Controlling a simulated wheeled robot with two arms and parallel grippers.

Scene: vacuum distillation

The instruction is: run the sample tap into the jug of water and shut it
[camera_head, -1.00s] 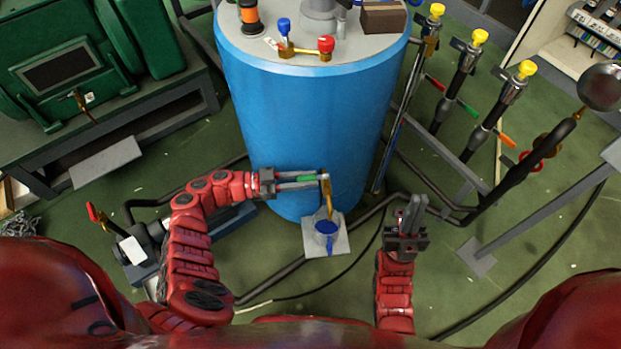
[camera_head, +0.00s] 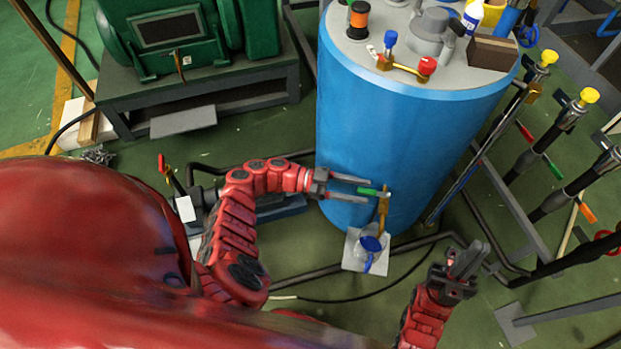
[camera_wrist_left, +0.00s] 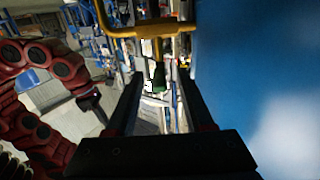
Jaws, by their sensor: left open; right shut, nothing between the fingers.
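The brass sample tap (camera_head: 383,206) juts from the lower front of the blue drum (camera_head: 400,130), with its green handle (camera_head: 369,192) pointing left. The jug (camera_head: 370,250), blue inside with a blue handle, stands upright below the spout on a grey plate (camera_head: 352,262). My left gripper (camera_head: 367,190) is open, its fingers on either side of the green handle. In the left wrist view the green handle (camera_wrist_left: 158,77) shows between the fingers, with the brass pipe (camera_wrist_left: 150,28) beyond. My right gripper (camera_head: 472,258) is shut and empty, right of the jug. I cannot see whether water runs.
A green machine (camera_head: 185,45) stands on a bench at the back left. Yellow-capped valves and pipes (camera_head: 565,120) stand on the right. A dark hose (camera_head: 350,300) lies on the green floor near the jug. A red-handled valve (camera_head: 165,170) stands at the left.

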